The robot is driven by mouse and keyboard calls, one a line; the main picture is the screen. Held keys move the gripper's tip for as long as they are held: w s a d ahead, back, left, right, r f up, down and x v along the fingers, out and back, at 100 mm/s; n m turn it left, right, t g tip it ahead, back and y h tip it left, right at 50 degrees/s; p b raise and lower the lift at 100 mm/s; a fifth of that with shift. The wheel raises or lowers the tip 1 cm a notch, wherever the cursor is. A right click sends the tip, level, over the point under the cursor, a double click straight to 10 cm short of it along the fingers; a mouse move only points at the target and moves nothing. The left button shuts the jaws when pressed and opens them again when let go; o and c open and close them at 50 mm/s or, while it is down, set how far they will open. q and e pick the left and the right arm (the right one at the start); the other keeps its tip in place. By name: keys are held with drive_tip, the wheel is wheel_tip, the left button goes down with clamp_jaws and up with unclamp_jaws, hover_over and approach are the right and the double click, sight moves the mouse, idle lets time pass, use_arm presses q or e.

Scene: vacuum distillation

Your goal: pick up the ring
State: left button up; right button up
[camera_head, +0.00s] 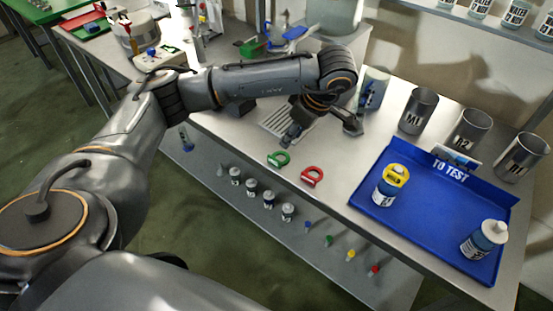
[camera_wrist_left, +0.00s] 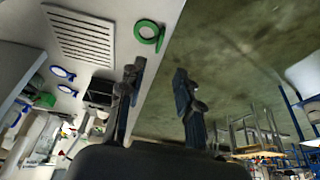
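A green ring (camera_head: 279,160) lies near the front edge of the white bench, with a red ring (camera_head: 312,176) to its right. A yellow ring (camera_head: 397,172) sits around the top of a bottle in the blue tray. My left gripper (camera_head: 321,132) is open and empty, above the bench behind the green and red rings. In the left wrist view the gripper (camera_wrist_left: 158,82) has its two fingers spread, and the green ring (camera_wrist_left: 149,37) lies beyond the fingertips, not between them. The red ring does not show there. My right gripper is not in view.
The blue tray (camera_head: 376,206) marked "TO TEST" holds two bottles. Several labelled metal cups, including M1 (camera_head: 418,112), stand behind it. A slotted grate (camera_head: 284,118) lies left of the gripper. A lower shelf holds small bottles. Bare bench surrounds the red ring.

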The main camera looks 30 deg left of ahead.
use_arm(q)
hover_over(274, 158)
drive_tip(key=d, duration=0.3)
drive_tip(key=f, duration=0.6)
drive_tip(key=shift+s+a+f+b, duration=0.15)
drive_tip(key=shift+a+f+b, duration=0.1)
drive_tip(key=shift+b, duration=0.05)
drive_tip(key=shift+a+f, duration=0.2)
drive_tip(key=shift+f, duration=0.3)
drive_tip(key=p+x, duration=0.2)
drive_tip(key=x, duration=0.2)
drive_tip(key=shift+a, duration=0.25)
drive_tip(key=shift+a+f, duration=0.2)
drive_tip(key=shift+f, duration=0.35)
clamp_jaws()
